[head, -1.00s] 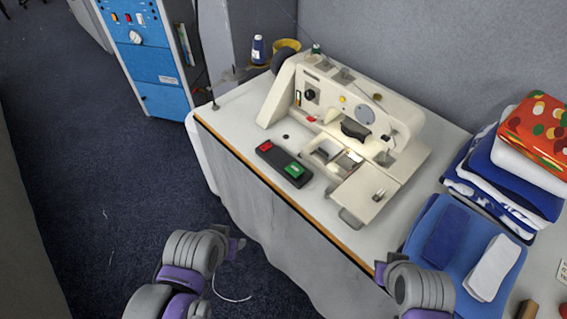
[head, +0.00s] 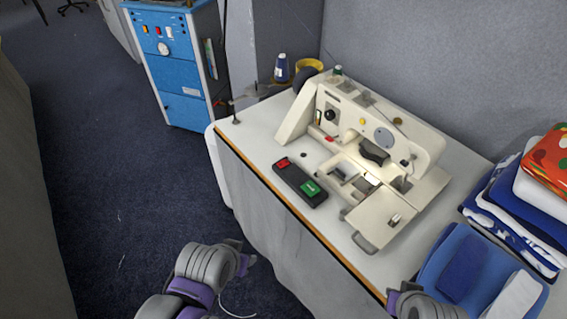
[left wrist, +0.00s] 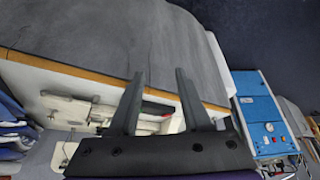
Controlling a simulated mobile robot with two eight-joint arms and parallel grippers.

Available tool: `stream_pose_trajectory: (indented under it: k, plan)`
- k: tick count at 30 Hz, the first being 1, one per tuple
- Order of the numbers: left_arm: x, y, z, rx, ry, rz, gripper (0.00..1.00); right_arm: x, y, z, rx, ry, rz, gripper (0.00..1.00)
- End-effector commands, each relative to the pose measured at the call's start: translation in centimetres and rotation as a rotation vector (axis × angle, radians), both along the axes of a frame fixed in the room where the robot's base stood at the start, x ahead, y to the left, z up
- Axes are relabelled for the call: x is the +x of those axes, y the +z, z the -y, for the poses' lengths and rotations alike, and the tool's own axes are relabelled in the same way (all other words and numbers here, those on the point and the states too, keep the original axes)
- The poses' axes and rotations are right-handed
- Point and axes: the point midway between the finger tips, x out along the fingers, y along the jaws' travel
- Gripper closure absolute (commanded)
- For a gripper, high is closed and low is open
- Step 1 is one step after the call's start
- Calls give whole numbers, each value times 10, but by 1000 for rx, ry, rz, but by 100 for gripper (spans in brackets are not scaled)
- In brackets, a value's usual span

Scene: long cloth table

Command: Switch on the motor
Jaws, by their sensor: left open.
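A black switch box (head: 300,183) lies on the white table top in the head view, in front of the sewing machine (head: 365,140). It has a red button (head: 283,163) at its left end and a green button (head: 310,188) at its right end. My left gripper (head: 246,260) is off the table's front side, apart from the box. In the left wrist view its two dark fingers (left wrist: 158,75) are spread and empty, with the box partly hidden behind them. My right gripper (head: 392,300) is at the bottom edge, mostly hidden by its own wrist, so its jaws cannot be read.
The table (head: 245,150) has a wooden front edge and a grey cloth hanging below. A blue cabinet (head: 175,70) stands on the floor at the back left. Floor at the left is free.

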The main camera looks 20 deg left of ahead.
Motion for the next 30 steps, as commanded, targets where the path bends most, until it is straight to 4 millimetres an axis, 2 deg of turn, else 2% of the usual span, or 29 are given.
stream_pose_trajectory:
  k: [1, 5, 7, 8, 11, 19, 24, 30]
  plan:
    - [0, 0, 0, 0, -1, 0, 63, 0, 0, 0, 0, 0, 0, 100]
    - [10, 6, 1, -4, -19, -4, 86, 0, -1, 0, 0, 0, -1, 100]
    - [22, 13, 1, -7, -45, -7, 99, -1, -2, 0, 0, 0, -1, 100]
    - [29, 17, 2, -10, -59, -9, 100, -1, -3, 0, 0, 0, -2, 100]
    - [58, 31, 2, -20, -120, -10, 100, -2, -5, 0, 0, 0, -3, 100]
    - [154, 59, -4, -50, -312, 18, 100, -4, -12, 0, 0, 0, -7, 100]
    - [216, 65, -16, -63, -432, 64, 100, -5, -16, 0, 0, 0, -9, 100]
    - [275, 65, -36, -66, -548, 131, 100, -6, -20, 0, 0, 0, -11, 100]
